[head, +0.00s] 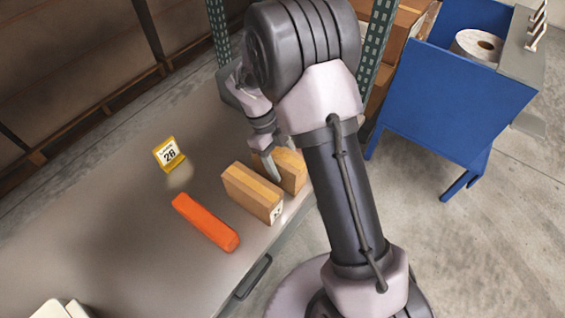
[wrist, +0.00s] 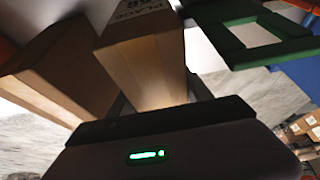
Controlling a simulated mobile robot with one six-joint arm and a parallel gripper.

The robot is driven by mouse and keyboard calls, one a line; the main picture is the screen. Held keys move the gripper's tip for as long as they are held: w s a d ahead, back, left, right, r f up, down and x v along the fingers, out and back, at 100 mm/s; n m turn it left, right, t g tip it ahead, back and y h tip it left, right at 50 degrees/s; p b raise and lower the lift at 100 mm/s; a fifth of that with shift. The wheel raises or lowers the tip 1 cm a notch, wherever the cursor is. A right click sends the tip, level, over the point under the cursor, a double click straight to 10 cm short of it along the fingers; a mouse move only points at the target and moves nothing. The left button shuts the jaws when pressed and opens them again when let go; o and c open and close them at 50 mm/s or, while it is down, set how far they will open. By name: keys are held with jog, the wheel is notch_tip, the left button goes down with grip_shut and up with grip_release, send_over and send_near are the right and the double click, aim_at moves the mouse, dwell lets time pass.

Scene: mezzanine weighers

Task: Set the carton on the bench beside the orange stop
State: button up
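The orange stop (head: 205,222) lies as a long bar on the grey bench (head: 130,235). A brown carton (head: 253,192) stands on the bench just right of it, with a small gap between them. A second brown carton (head: 292,170) is right of the first, partly hidden by my arm. My gripper (head: 280,158) is at this second carton, with a finger on either side. In the wrist view that carton (wrist: 150,65) fills the space between the fingers, and the other carton (wrist: 60,70) is to the left. I cannot tell whether the fingers press on it.
A yellow-edged place sign (head: 169,154) marked 26 stands on the bench behind the stop. Green rack posts (head: 218,30) rise behind the bench. A blue bin (head: 450,100) stands on the right. White items (head: 60,308) lie at the front left. The bench left of the stop is clear.

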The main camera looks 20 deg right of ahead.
jog(key=shift+o, duration=1.4)
jog(key=shift+r+p, duration=0.3)
jog(key=p+v, duration=0.4)
jog(key=v, duration=0.7)
jog(key=shift+a+r, duration=0.1)
jog(key=shift+r, duration=0.05)
jog(key=s+r+n+t+y, duration=0.25)
jog(key=r+n, duration=0.35)
jog(key=r, duration=0.3)
jog(key=s+a+r+n+t+y, duration=0.1)
jog(key=s+r+n+t, duration=0.2)
jog(key=s+n, duration=0.6)
jog(key=s+a+r+n+t+y, duration=0.1)
jog(key=s+r+n+t, duration=0.3)
jog(key=s+n, duration=0.5)
jog(key=shift+v, duration=0.8)
